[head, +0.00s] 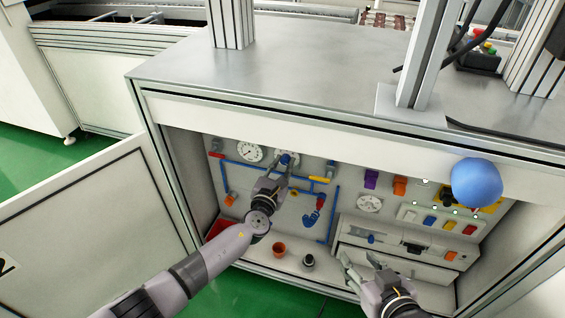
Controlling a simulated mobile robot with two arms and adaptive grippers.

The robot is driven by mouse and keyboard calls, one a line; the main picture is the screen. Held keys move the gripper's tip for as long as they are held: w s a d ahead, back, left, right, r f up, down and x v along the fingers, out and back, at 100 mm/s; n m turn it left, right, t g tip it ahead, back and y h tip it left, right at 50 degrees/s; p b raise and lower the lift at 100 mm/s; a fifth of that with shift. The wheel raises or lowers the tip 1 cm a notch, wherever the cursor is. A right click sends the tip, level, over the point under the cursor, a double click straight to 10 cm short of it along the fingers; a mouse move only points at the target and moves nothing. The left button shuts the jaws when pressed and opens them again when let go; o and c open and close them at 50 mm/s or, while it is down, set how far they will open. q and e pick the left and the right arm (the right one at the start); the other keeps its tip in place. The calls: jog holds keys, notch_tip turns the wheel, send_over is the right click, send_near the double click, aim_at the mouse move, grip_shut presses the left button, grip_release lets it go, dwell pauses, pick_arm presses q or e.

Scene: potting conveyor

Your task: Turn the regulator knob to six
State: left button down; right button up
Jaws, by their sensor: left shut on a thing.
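The regulator knob (285,157) is a small blue knob on a pale round dial, high on the back panel inside the open cabinet. My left gripper (281,166) reaches in from the left and is shut on this knob. The gripper covers part of the dial, and the knob's pointer and numbers are too small to read. My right gripper (358,262) is open and empty at the front of the cabinet, before the drawer (400,262).
A white gauge (249,152) and blue pipes are left of the knob, with another dial (369,203) to the right. An orange cup (279,249) and a black fitting (308,262) stand on the cabinet floor. A blue ball (477,182) shows at the cabinet's upper right.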

pick_arm(q)
jog(key=m+p, duration=0.1)
jog(key=m, duration=0.2)
jog(key=shift+f+m, duration=0.1)
jog(key=shift+m, duration=0.5)
pick_arm(e)
jog(key=s+d+f+g+h, duration=0.1)
jog(key=s+d+f+g, duration=0.1)
jog(key=s+f+g, duration=0.3)
jog(key=shift+s+d+f, duration=0.15)
jog(key=shift+s+d, duration=0.15)
jog(key=shift+s, duration=0.75)
pick_arm(q)
jog(key=c, duration=1.4)
grip_release()
jog(key=shift+o, duration=0.2)
jog(key=shift+s, duration=0.1)
jog(key=v, duration=1.1)
jog(key=shift+s+a, duration=0.2)
jog(key=shift+s, duration=0.15)
